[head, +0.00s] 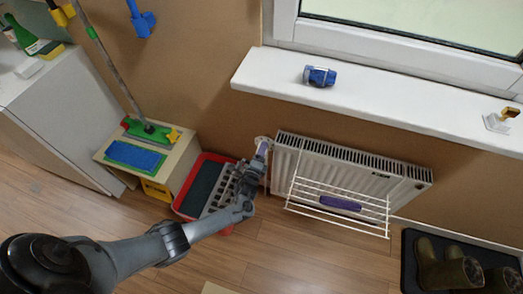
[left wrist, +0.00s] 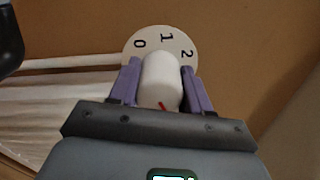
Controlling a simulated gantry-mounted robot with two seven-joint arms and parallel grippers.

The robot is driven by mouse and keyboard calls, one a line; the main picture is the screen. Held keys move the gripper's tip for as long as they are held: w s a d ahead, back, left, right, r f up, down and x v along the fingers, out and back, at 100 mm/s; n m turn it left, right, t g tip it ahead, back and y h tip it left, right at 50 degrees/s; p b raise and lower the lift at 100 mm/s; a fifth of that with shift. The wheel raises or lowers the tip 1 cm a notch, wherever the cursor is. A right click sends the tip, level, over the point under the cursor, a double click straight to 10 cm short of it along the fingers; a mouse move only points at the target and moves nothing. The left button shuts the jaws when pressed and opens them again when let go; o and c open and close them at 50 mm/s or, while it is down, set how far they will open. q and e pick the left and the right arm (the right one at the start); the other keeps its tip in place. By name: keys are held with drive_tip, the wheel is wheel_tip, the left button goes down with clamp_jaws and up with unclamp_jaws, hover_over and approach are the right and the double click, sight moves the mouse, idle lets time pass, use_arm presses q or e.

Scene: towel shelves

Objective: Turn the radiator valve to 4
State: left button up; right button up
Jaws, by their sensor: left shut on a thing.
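The radiator valve has a white round dial (left wrist: 152,37) and a white knob (left wrist: 160,80) in the left wrist view. The digits 0, 1 and 2 show on the dial; the rest of it is hidden. A short red mark is on the near part of the knob. My left gripper (head: 263,149) is at the left end of the white radiator (head: 350,172). Its purple fingers stand on both sides of the knob, and it is shut on it. My right gripper is not in view.
A wire rack (head: 335,207) with a purple item hangs on the radiator's front. A red-rimmed tray (head: 184,203) lies beneath my left arm. A windowsill (head: 420,108) juts out above, bearing a blue item (head: 319,76). Boots (head: 450,268) stand on a dark mat at right.

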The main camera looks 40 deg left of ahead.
use_arm(q)
drive_tip(key=shift+m, duration=0.5)
drive_tip(key=o, duration=0.8)
drive_tip(key=shift+s+d+r+p, duration=0.1)
drive_tip(key=shift+s+d+p, duration=0.15)
drive_tip(key=shift+s+p, duration=0.25)
drive_tip(key=p+v, duration=0.2)
drive_tip(key=v, duration=0.7)
drive_tip(key=shift+s+d+p, duration=0.1)
drive_tip(key=shift+s+p, duration=0.25)
drive_tip(key=shift+p, duration=0.05)
